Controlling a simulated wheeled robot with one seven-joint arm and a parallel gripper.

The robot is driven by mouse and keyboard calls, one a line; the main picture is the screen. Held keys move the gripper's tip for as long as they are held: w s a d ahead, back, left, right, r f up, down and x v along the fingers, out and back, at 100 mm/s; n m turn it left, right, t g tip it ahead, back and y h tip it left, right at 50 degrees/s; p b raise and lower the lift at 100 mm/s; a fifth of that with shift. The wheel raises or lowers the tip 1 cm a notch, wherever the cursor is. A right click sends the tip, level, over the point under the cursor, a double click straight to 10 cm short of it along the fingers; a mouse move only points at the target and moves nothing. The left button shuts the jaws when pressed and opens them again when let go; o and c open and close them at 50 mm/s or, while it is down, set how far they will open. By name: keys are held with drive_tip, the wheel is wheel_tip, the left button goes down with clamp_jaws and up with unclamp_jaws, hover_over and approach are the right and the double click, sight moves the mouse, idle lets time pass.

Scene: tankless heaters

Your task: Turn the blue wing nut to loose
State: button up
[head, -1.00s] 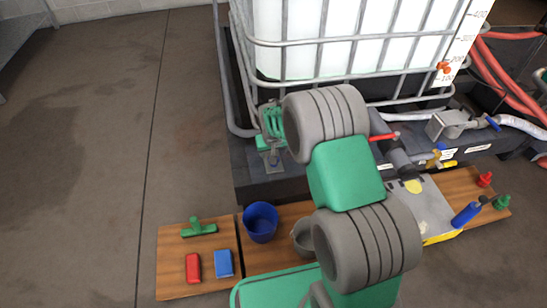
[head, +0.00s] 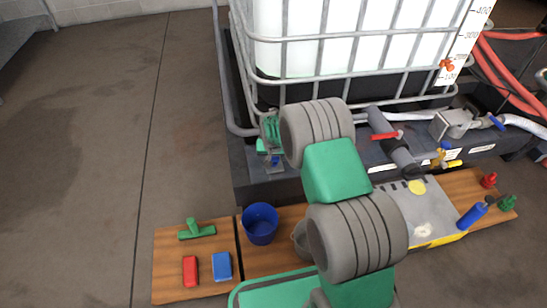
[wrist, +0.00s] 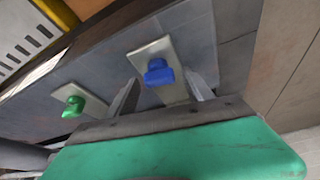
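The blue wing nut (wrist: 158,72) sits on a pale rectangular plate (wrist: 150,48) fixed to a dark grey face in the wrist view. In the head view a small blue spot below my gripper appears to be this nut (head: 275,161). A green wing nut (wrist: 73,107) on a similar plate is to its left in the wrist view. My gripper (wrist: 162,80) is open, with one finger left and one right of the blue wing nut. I see no clear contact, and the depth of the fingers along the nut is hard to tell.
A red-handled valve (head: 384,135) is to the right. A low wooden board holds a blue bucket (head: 260,224), a red block (head: 190,271), a blue block (head: 222,267) and a green T-shaped item (head: 197,230). Open floor lies left.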

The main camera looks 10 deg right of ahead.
drive_tip(key=c, duration=1.2)
drive_tip(key=shift+c, duration=0.2)
drive_tip(key=shift+n, duration=0.4)
drive_tip(key=shift+d+n+y+p, duration=0.15)
drive_tip(key=shift+n+y+p, duration=0.45)
drive_tip(key=shift+n, duration=0.3)
drive_tip(key=n+y, duration=0.1)
drive_tip(key=n, duration=0.2)
drive_tip(key=shift+n+p, duration=0.3)
drive_tip(key=n+y, duration=0.1)
drive_tip(key=n, duration=0.3)
drive_tip(key=shift+d+f+g+y, duration=0.1)
drive_tip(key=shift+d+g+y, duration=0.05)
drive_tip(key=shift+g+y, duration=0.25)
drive_tip(key=shift+w+n+g+y+b, duration=0.1)
drive_tip(key=shift+n+g+y+b, duration=0.3)
drive_tip(key=shift+n, duration=0.8)
